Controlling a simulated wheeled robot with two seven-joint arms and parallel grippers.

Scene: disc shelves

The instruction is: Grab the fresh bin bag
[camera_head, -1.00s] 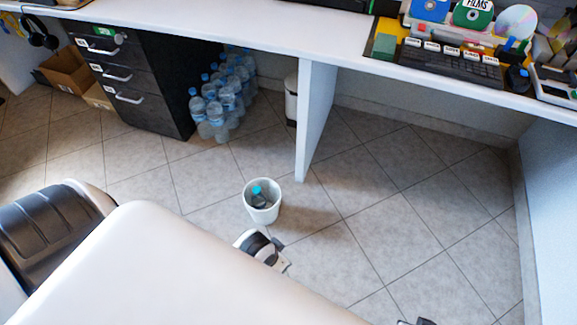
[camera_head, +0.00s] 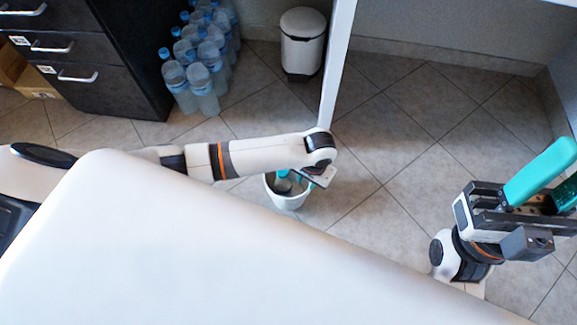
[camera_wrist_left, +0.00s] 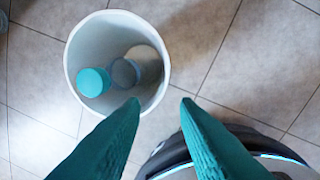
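No bin bag can be made out in these views. A small white open bin (camera_head: 287,202) stands on the floor, with bottles inside. The left wrist view shows the same bin (camera_wrist_left: 78,43) from above, with a teal-capped bottle (camera_wrist_left: 93,82) and a grey-topped one (camera_wrist_left: 125,73).
A white pedal bin (camera_head: 302,50) with a lid stands by the wall, left of the white desk panel (camera_head: 338,60). Several water bottles (camera_head: 205,60) stand beside the black drawer unit (camera_head: 85,60). Tiled floor right of the panel (camera_head: 420,120) is clear.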

